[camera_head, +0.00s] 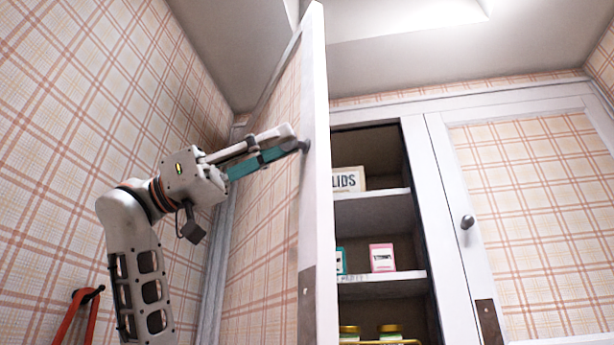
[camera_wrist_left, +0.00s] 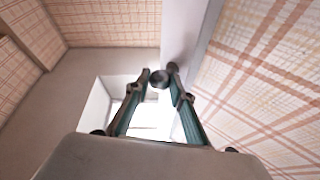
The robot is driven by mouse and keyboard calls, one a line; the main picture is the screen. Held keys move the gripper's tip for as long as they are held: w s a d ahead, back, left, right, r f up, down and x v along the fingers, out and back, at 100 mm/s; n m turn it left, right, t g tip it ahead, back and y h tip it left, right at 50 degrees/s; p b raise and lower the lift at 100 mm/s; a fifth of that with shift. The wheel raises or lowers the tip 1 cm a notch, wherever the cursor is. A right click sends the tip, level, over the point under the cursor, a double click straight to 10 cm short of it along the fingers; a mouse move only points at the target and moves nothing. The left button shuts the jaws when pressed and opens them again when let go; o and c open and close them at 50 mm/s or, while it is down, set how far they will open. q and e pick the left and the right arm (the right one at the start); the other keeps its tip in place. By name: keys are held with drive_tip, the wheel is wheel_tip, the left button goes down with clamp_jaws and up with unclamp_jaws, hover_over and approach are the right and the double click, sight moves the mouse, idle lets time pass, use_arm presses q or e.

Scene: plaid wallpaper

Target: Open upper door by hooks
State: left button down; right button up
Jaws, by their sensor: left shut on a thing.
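The upper left cabinet door (camera_head: 315,190) stands swung wide open, its white edge toward me and its plaid panel facing left. My left gripper (camera_head: 294,139) reaches up from the left and is shut on the door's small dark knob (camera_head: 305,146). In the left wrist view, the gripper's fingertips (camera_wrist_left: 161,75) are at either side of the round knob (camera_wrist_left: 158,80), beside the door's white frame (camera_wrist_left: 185,50). The upper right door (camera_head: 540,220) is closed, with its grey knob (camera_head: 467,222) free. My right gripper is not in view.
The open cabinet's shelves (camera_head: 375,284) hold a box marked LIDS (camera_head: 348,180), a pink box (camera_head: 382,257), a teal box (camera_head: 341,262) and jars (camera_head: 390,331). A plaid wall (camera_head: 60,130) is close on the left, with a red item (camera_head: 78,318) on a hook.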

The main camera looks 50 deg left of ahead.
use_arm(q)
drive_tip(key=shift+s+a+m+g+h, duration=0.15)
drive_tip(key=shift+s+a+g, duration=0.05)
drive_tip(key=shift+s, duration=0.45)
drive_tip(key=shift+s+a+m+g+h, duration=0.15)
drive_tip(key=shift+s+g, duration=0.05)
drive_tip(key=shift+s, duration=0.4)
drive_tip(key=c, duration=2)
unclamp_jaws()
drive_tip(key=shift+w, duration=0.1)
drive_tip(key=shift+r, duration=0.15)
wheel_tip(320, 180, up, 10)
drive_tip(key=shift+d+f, duration=0.1)
clamp_jaws()
